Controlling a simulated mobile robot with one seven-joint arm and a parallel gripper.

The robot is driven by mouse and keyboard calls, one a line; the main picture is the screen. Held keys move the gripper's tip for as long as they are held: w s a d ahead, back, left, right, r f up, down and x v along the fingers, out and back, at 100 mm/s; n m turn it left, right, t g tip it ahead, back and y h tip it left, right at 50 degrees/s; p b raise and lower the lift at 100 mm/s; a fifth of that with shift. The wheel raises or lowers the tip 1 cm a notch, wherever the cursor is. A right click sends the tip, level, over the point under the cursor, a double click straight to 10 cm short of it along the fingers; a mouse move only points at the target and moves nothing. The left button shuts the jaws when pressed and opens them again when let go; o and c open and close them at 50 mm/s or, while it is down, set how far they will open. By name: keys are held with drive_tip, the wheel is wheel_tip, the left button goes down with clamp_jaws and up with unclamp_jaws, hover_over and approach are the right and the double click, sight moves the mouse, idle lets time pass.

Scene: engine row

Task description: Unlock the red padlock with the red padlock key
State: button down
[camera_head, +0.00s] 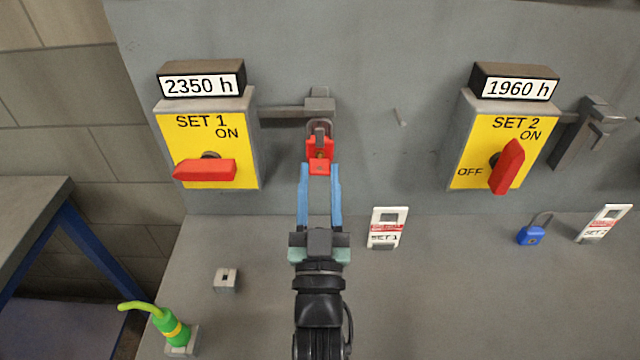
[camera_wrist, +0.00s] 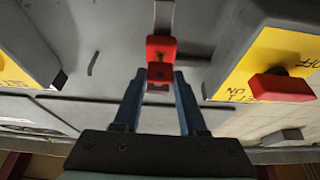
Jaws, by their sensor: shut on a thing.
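The red padlock (camera_head: 320,145) hangs by its grey shackle from the hasp beside the SET 1 switch box. It also shows in the wrist view (camera_wrist: 161,47). My gripper (camera_head: 319,172) is right in front of the padlock, its two blue fingers shut on a small red piece, which I take to be the red padlock key (camera_head: 319,169). The key also shows between the fingertips in the wrist view (camera_wrist: 160,73). It is up against the padlock's lower front; I cannot tell how deep it sits in the keyhole. I cannot tell whether the shackle is closed.
The SET 1 box (camera_head: 207,145) is left of the padlock, its red handle level. The SET 2 box (camera_head: 503,145) is at right. On the shelf are a SET 1 tag (camera_head: 387,228), a blue padlock (camera_head: 530,235), a small grey block (camera_head: 226,279) and a green bottle (camera_head: 171,327).

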drive_tip(key=shift+m+h, duration=0.6)
drive_tip(key=shift+m, duration=0.1)
drive_tip(key=shift+r+m+h+p, duration=0.1)
drive_tip(key=shift+m+h+p, duration=0.3)
drive_tip(key=shift+m+p, duration=1.05)
drive_tip(key=shift+a+m+g+h+p, duration=0.15)
drive_tip(key=shift+m+g+h+p, duration=0.25)
drive_tip(key=shift+m+h+p, duration=1.05)
drive_tip(key=shift+a+r+m+g+h+p, duration=0.1)
drive_tip(key=shift+m+g+h+p, duration=0.45)
drive_tip(key=shift+m+p, duration=1.35)
drive_tip(key=shift+m+g+h+p, duration=0.4)
drive_tip(key=shift+m+g+p, duration=0.15)
drive_tip(key=shift+m+p, duration=1.3)
drive_tip(key=shift+f+b, duration=1)
drive_tip(key=shift+s, duration=0.15)
drive_tip(key=shift+s+p, duration=0.75)
drive_tip(key=shift+s, duration=1.65)
